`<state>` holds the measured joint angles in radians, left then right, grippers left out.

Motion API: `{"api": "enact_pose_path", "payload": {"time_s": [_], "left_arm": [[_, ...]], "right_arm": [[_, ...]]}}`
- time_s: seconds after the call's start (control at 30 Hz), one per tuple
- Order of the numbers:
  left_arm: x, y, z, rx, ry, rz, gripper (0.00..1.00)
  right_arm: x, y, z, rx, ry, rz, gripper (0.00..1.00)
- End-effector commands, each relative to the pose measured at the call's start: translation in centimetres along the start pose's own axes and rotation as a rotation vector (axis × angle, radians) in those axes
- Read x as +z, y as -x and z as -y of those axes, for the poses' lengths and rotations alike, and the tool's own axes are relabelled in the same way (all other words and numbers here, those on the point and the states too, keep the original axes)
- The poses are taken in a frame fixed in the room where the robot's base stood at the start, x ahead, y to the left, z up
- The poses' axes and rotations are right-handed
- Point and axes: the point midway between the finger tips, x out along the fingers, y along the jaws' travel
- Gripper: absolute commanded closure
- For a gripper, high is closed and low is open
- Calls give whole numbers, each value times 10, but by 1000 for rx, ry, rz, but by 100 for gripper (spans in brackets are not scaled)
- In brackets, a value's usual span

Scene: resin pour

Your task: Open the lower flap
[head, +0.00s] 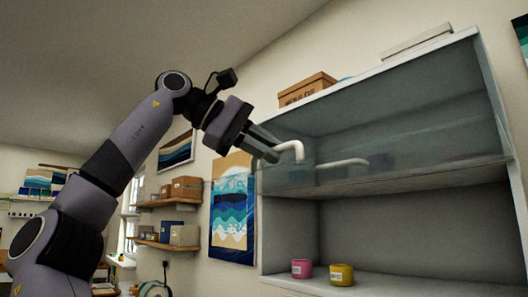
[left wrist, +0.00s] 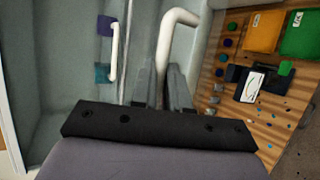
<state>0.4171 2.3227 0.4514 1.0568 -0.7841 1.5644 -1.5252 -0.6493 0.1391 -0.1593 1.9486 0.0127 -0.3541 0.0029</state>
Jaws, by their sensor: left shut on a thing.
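A glass-fronted flap (head: 400,115) covers the upper part of a grey wall cabinet. A white bent handle (head: 292,147) stands out at its left; it also shows in the left wrist view (left wrist: 180,17). My left gripper (head: 270,150) is shut on this handle, whose end runs down between the fingers in the left wrist view (left wrist: 161,85). A second white bar (head: 342,163) shows to the right, also in the left wrist view (left wrist: 114,52); I cannot tell whether it is a reflection. How far the flap stands open is unclear. My right gripper is out of view.
The lower compartment is open in front, with a pink jar (head: 301,268) and a yellow jar (head: 341,274) inside. A cardboard box (head: 307,88) sits on the cabinet top. Wall shelves (head: 168,202) with boxes and a wave poster (head: 233,210) are left of the cabinet.

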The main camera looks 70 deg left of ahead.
Motion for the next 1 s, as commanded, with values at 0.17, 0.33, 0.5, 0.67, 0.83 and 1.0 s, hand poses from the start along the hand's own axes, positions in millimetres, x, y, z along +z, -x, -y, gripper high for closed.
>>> {"api": "enact_pose_path", "payload": {"time_s": [0.17,0.33,0.5,0.67,0.83,1.0], "left_arm": [[-3,-2,-2,2,8,-5,100],[-2,-3,-2,1,8,-4,100],[-2,-3,-1,0,7,-2,60],[-1,-2,-1,0,4,-1,60],[0,1,-1,2,2,0,60],[0,20,-2,3,2,0,60]], "right_arm": [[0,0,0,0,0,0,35],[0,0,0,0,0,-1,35],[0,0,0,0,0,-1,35],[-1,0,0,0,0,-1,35],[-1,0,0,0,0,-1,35],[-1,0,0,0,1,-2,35]]}}
